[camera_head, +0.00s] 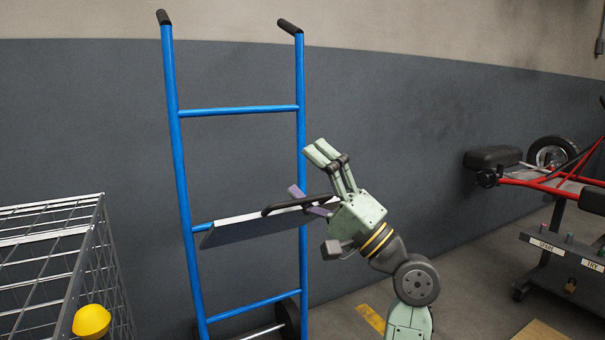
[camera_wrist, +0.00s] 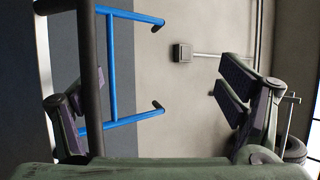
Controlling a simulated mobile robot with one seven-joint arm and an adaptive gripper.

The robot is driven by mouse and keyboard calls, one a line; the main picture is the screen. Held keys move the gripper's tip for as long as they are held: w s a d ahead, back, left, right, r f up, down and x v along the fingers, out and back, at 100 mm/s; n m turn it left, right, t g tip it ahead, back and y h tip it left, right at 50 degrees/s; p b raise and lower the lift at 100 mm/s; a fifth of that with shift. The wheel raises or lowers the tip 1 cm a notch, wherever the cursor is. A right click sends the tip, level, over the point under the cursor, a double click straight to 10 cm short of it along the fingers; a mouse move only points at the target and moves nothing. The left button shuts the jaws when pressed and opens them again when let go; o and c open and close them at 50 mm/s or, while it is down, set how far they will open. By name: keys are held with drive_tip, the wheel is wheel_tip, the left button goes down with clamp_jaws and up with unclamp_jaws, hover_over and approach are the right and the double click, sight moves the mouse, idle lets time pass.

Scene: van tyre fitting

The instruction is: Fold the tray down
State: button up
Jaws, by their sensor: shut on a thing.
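The tray (camera_head: 250,228) is a flat grey plate with a pale top edge on the blue hand truck (camera_head: 176,130). It sticks out from the frame at mid height, a little tilted. A black bar (camera_head: 285,206) runs along its near edge. My gripper (camera_head: 308,181) is at the right end of the tray, shut on this bar. In the wrist view the dark bar (camera_wrist: 89,80) crosses upright beside the left finger, and the right finger with purple pads (camera_wrist: 232,90) shows opposite. The exact contact is hidden.
A wire mesh cage (camera_head: 60,240) stands at the left, with a yellow rounded thing (camera_head: 91,321) in front. A red-framed machine (camera_head: 540,180) with a wheel stands at the right. The wall is close behind the hand truck. Open floor lies between truck and machine.

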drive_tip(key=shift+o, duration=1.1)
drive_tip(key=b+v, duration=0.4)
drive_tip(key=v, duration=0.5)
drive_tip(key=shift+s+d+r, duration=0.2)
drive_tip(key=shift+s+d, duration=0.1)
drive_tip(key=shift+s+d+f+b, duration=0.15)
drive_tip(key=shift+d+b, duration=0.15)
drive_tip(key=shift+c, duration=0.4)
drive_tip(key=shift+s+d+t, duration=0.3)
drive_tip(key=shift+d, duration=0.15)
drive_tip(key=c, duration=0.6)
drive_tip(key=shift+d+f, duration=0.1)
drive_tip(key=shift+f, duration=0.25)
drive_tip(key=c, duration=0.4)
drive_tip(key=shift+w+a, duration=0.15)
drive_tip(key=shift+a, duration=0.1)
drive_tip(key=shift+c, duration=0.5)
